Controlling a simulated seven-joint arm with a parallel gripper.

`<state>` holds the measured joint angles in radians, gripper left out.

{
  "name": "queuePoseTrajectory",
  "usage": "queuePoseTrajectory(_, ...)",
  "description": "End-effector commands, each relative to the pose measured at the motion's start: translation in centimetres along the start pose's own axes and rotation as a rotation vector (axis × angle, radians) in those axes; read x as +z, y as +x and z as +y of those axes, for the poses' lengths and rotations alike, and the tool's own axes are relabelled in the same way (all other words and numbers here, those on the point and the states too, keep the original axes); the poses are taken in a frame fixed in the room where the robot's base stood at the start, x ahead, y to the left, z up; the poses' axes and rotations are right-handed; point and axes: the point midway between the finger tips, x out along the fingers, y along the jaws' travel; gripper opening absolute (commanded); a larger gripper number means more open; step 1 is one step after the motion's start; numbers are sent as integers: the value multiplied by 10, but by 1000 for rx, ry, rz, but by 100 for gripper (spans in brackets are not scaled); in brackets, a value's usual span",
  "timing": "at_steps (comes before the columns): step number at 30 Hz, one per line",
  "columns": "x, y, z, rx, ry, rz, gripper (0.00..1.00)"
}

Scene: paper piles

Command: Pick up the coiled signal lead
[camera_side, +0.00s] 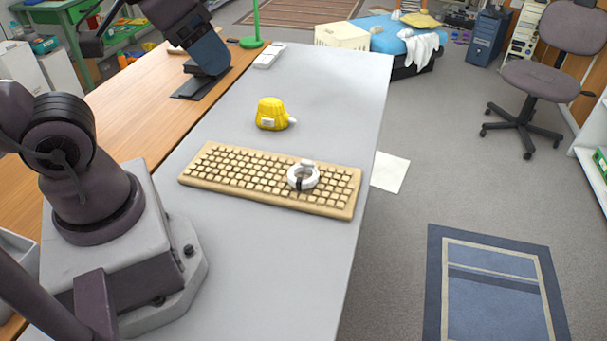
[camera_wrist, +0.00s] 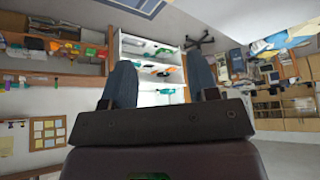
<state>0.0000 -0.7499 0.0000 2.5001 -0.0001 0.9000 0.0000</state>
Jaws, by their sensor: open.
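The coiled signal lead looks to be the white coil (camera_side: 303,177) with a black band. It lies on the right half of a beige keyboard (camera_side: 225,172) on the grey table in the side view. In the wrist view, my gripper (camera_wrist: 162,62) has its two dark blue-grey fingers wide apart, with nothing between them. The wrist view looks across the room, upside down, and shows neither the coil nor the keyboard. I cannot make out my fingertips for sure in the side view, so their distance from the coil cannot be told.
A yellow rounded object (camera_side: 269,113) with a pale label stands behind the keyboard. A pale flat item (camera_side: 268,57) and a green stand (camera_side: 252,41) are at the back. The table's right edge is close to the keyboard; the grey top (camera_side: 275,255) in front is clear.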

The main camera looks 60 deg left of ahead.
Motion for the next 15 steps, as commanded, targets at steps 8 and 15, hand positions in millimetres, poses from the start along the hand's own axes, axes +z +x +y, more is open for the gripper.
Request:
queuePoseTrajectory(8, 0, 0, 0, 0, 0, 0, 100)
queuePoseTrajectory(15, 1, 3, 4, 10, 19, -17, 100)
